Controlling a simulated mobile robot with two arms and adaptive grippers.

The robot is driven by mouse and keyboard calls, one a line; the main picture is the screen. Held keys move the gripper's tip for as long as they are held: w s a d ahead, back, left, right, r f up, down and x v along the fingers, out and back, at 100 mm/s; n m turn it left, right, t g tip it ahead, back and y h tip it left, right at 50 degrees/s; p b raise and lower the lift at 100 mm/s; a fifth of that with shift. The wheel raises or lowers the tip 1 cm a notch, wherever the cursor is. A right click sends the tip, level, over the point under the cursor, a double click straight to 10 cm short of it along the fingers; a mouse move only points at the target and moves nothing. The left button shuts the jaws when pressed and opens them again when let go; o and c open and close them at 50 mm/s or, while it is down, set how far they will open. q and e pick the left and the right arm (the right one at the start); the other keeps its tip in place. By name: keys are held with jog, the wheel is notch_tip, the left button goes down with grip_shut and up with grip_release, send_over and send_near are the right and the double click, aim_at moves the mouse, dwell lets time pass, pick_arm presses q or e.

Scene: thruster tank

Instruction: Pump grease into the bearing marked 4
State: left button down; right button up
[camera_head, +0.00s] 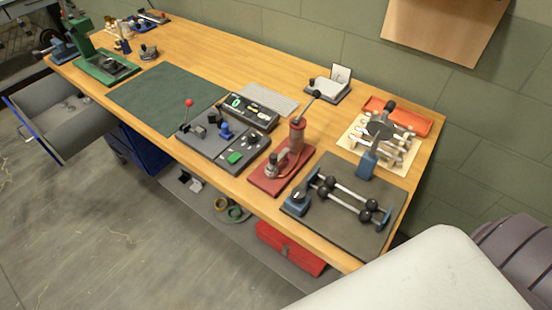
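A red stand (285,165) on the workbench carries an upright red cylinder (297,134) and a lever with a black knob (317,95); it looks like a hand grease pump. To its right, a dark grey plate (345,230) bears two pale bars (345,196) with dark round parts and blue end blocks (297,202). A blue post with a dark round head (379,130) stands behind that. I cannot make out any number, so I cannot tell which part is the bearing marked 4. Neither of my grippers is in view.
The green mat (165,97) is clear. A drawer (60,115) stands open at left.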

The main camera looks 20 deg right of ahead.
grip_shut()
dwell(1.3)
